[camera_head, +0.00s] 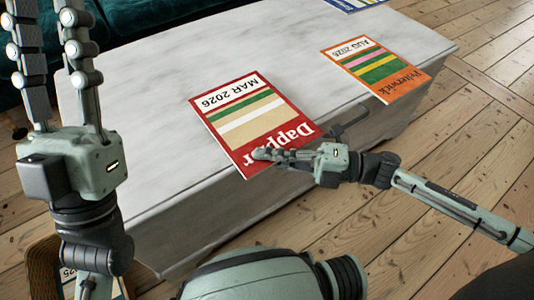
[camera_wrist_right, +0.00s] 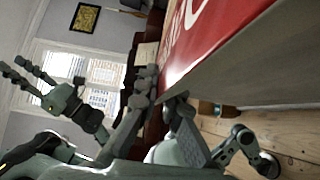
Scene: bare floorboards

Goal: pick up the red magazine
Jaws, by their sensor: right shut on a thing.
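The red magazine (camera_head: 236,108), marked MAR 2026, lies on the pale table with its near end sticking out past the table's front edge. My right gripper (camera_head: 268,156) is at this near end, shut on it. In the right wrist view the red cover (camera_wrist_right: 205,35) fills the top right, and my right gripper's fingers (camera_wrist_right: 163,98) meet at its edge. The lower finger is mostly hidden in the head view. My left gripper (camera_head: 48,12) is raised at the left, fingers apart and empty, away from the magazine. It also shows in the right wrist view (camera_wrist_right: 28,82).
An orange magazine (camera_head: 376,69) lies farther right on the pale table (camera_head: 150,110), and part of a blue one (camera_head: 352,4) shows at the far edge. A dark green sofa (camera_head: 130,14) stands behind. A wooden holder (camera_head: 42,262) is on the floor at lower left.

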